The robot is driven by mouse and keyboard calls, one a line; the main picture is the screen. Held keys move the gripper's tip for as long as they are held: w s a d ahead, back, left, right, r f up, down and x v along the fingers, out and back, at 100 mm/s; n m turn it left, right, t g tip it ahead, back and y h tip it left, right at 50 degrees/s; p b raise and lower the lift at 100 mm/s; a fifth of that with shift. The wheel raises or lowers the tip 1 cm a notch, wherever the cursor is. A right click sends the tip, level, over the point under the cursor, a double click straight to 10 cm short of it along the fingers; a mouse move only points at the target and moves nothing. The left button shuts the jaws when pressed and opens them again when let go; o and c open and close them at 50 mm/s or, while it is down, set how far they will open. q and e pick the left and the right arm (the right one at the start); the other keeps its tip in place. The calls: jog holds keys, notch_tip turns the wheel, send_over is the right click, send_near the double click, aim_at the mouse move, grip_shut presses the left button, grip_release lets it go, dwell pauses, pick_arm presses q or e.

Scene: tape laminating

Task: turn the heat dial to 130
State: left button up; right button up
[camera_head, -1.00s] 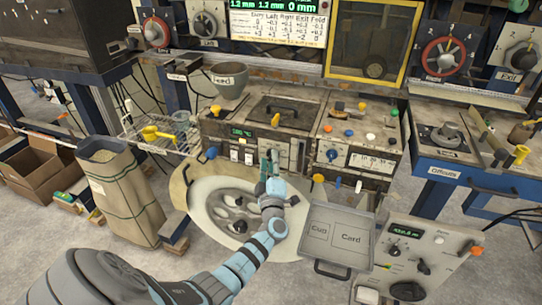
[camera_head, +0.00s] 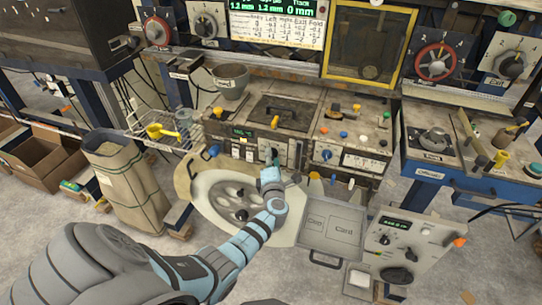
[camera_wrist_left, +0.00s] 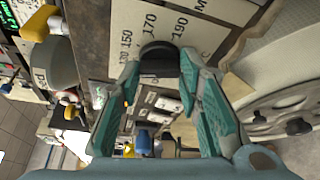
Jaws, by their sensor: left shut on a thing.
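The heat dial shows in the left wrist view as a black round knob (camera_wrist_left: 160,58) on a pale scale plate (camera_wrist_left: 215,22) with 150, 170 and 190 printed around it. My left gripper (camera_wrist_left: 160,70) has its two teal fingers on either side of the knob and is shut on it. I cannot see where the knob's pointer stands. In the head view my left gripper (camera_head: 271,160) reaches the front of the machine, and its fingers hide the knob. A small green display (camera_head: 243,132) on the machine front is too small to read surely. My right gripper is not in view.
Switches (camera_head: 248,155) and a blue knob (camera_head: 327,155) flank the gripper on the machine front.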

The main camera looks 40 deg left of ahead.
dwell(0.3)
pick_arm(q)
jog(key=o, duration=1.1)
jog(key=shift+o, duration=0.2)
jog(key=v, duration=1.2)
jog(key=shift+a+r, duration=0.1)
